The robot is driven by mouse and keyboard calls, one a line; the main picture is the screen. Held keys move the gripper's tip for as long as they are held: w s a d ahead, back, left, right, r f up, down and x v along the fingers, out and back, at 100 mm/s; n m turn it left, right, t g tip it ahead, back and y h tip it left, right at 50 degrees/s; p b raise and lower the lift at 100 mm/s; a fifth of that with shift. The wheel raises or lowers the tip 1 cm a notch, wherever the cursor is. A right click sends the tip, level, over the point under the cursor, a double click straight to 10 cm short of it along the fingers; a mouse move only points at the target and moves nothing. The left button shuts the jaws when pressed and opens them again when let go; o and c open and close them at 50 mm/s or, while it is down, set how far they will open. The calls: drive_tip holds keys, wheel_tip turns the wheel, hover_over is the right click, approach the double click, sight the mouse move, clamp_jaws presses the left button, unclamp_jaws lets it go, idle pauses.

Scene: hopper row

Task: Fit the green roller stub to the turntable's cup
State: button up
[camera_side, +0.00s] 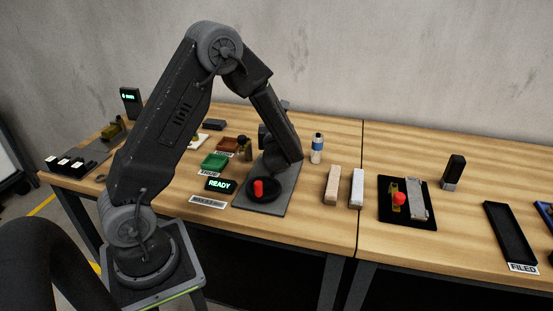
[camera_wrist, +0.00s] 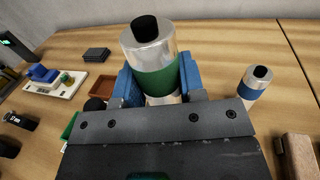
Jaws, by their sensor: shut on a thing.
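The green roller stub (camera_wrist: 158,80), a shiny metal cylinder with a green band and black tip, stands between the blue jaws of my gripper (camera_wrist: 160,88) in the wrist view. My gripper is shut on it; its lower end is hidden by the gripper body. In the side view my wrist is low over the back of a grey plate (camera_side: 268,206), and the held stub cannot be made out there. A dark round dish with a red upright piece, seemingly the turntable (camera_side: 270,197), sits on this plate. I cannot tell its cup apart.
A blue-banded stub (camera_side: 317,149) stands to the right; it also shows in the wrist view (camera_wrist: 255,88). Two pale blocks (camera_side: 332,186) and a black fixture tray (camera_side: 419,219) lie right.

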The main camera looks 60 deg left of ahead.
drive_tip(key=shift+f, duration=0.3)
drive_tip(key=shift+f, duration=1.15)
drive_tip(key=shift+f, duration=0.2)
idle(0.4)
drive_tip(key=shift+f, duration=1.35)
drive_tip(key=shift+f, duration=0.15)
drive_tip(key=shift+f, duration=1)
drive_tip(key=shift+f, duration=0.15)
idle(0.5)
drive_tip(key=o, duration=1.2)
